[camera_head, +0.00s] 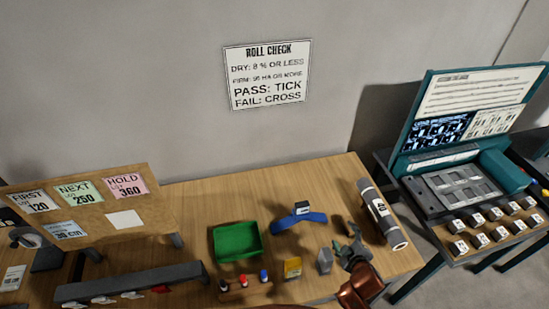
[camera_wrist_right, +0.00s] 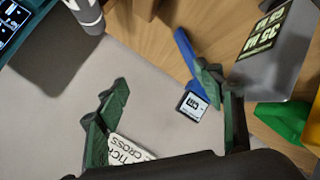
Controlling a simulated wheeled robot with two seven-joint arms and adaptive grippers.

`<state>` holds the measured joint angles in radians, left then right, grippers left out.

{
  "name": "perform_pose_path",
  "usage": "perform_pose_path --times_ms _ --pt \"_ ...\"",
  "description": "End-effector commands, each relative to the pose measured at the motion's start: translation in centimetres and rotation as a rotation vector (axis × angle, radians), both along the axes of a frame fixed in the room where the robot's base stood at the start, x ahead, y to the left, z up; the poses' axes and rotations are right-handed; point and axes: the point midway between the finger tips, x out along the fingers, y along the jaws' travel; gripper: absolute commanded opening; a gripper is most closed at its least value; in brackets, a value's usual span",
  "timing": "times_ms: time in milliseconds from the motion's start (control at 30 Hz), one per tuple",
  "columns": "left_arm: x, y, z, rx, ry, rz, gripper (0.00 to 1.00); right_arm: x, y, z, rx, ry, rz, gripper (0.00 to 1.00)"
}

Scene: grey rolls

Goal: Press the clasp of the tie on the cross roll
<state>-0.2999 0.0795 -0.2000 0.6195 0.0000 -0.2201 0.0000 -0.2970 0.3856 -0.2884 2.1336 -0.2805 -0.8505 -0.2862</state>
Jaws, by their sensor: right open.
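A grey roll (camera_head: 367,193) with a white label band lies slantwise at the table's right end. Its end also shows at the top left of the right wrist view (camera_wrist_right: 88,14). I cannot make out a tie or clasp on it, nor a cross mark. My right gripper (camera_head: 350,242) is open, just left of the roll's near end and apart from it. In the right wrist view its green fingers (camera_wrist_right: 160,78) stand wide apart with nothing held between them. My left gripper is not in view.
A blue angled holder (camera_head: 312,222) with a small display, a green tray (camera_head: 238,257), a yellow block (camera_head: 292,268) and a grey block (camera_head: 325,261) stand left of the gripper. A teal-framed console (camera_head: 455,185) stands to the right. Bare wood lies behind the tray.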

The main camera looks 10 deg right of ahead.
Motion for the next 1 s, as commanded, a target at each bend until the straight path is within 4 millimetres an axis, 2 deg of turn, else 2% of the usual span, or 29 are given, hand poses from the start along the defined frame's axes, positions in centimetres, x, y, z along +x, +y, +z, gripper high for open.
perform_pose_path --times_ms 33,200,367,500,567,767,867,967,1000 --pt "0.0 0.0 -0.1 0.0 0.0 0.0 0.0 -2.4 -0.7 -2.4 0.081 0.074 -0.085 0.62" --pt "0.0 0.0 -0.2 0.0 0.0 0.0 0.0 -9.5 -1.8 -8.3 0.282 0.278 -0.313 0.62" --pt "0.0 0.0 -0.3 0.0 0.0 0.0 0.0 -16.0 -1.4 -12.8 0.431 0.446 -0.491 0.62" --pt "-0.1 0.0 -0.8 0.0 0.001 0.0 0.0 -20.9 -0.4 -17.6 0.531 0.579 -0.622 0.62" --pt "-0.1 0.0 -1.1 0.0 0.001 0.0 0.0 -21.9 -0.1 -20.1 0.548 0.613 -0.647 0.62" --pt "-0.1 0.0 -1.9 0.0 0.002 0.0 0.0 -22.4 0.2 -27.0 0.546 0.644 -0.648 0.62" --pt "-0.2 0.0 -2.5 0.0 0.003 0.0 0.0 -23.2 0.4 -31.1 0.54 0.662 -0.646 0.62" --pt "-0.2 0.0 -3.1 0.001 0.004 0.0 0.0 -24.5 0.6 -36.0 0.536 0.683 -0.642 0.62" --pt "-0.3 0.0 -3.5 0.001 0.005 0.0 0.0 -25.2 0.7 -38.3 0.533 0.693 -0.642 0.62"
